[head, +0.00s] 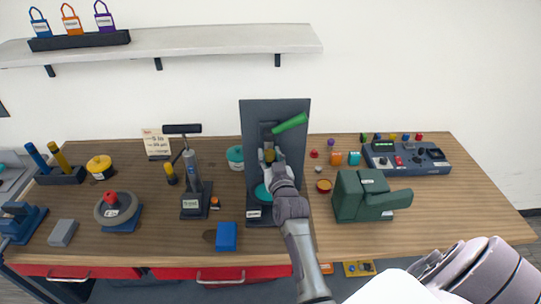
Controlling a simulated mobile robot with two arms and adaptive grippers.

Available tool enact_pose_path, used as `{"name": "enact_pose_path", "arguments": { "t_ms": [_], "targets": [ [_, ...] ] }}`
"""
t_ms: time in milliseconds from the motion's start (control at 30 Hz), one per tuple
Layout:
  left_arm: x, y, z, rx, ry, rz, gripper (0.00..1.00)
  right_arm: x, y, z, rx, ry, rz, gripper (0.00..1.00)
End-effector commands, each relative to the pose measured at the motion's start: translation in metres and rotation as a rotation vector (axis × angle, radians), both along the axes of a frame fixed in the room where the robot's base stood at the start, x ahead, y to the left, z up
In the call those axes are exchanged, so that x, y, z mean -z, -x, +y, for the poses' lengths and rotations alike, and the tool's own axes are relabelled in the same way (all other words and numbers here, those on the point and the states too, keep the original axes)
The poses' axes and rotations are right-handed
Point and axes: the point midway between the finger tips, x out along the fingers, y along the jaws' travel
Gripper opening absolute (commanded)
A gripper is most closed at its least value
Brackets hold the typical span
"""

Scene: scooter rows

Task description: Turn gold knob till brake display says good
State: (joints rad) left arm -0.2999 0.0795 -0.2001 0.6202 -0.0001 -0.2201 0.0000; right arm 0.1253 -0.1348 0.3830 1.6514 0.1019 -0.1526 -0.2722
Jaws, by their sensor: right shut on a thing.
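The gold knob (269,155) sits low on a tall dark upright panel (258,115) at the middle of the bench. A green lever (290,123) sticks out to the upper right above the knob. My right gripper (268,158) reaches up from the front and is shut on the gold knob, hiding part of it. I cannot make out a brake display on the panel; my gripper and arm cover part of its lower area. A console at the right (420,160) has a small lit green screen (383,146), too small to read. My left gripper is not in view.
A dark green vise-like block (365,196) stands right of my arm. A pump (194,185), a blue block (227,237) and a wheel (117,209) are to the left. Small coloured parts lie behind the green block. The right front of the bench (455,215) is clear.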

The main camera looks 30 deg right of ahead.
Motion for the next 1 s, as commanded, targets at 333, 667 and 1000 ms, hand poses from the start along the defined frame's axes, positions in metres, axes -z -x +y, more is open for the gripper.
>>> {"name": "enact_pose_path", "arguments": {
  "t_ms": [333,667,1000],
  "targets": [
    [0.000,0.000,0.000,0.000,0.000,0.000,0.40,-0.001,0.000,0.000,0.004,0.001,-0.003,0.03],
    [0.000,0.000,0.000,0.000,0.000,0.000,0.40,-0.001,0.000,0.000,0.004,0.001,-0.002,0.64],
    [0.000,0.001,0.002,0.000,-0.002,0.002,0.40,-0.016,-0.001,0.000,0.004,0.001,-0.006,0.64]
  ]
}}
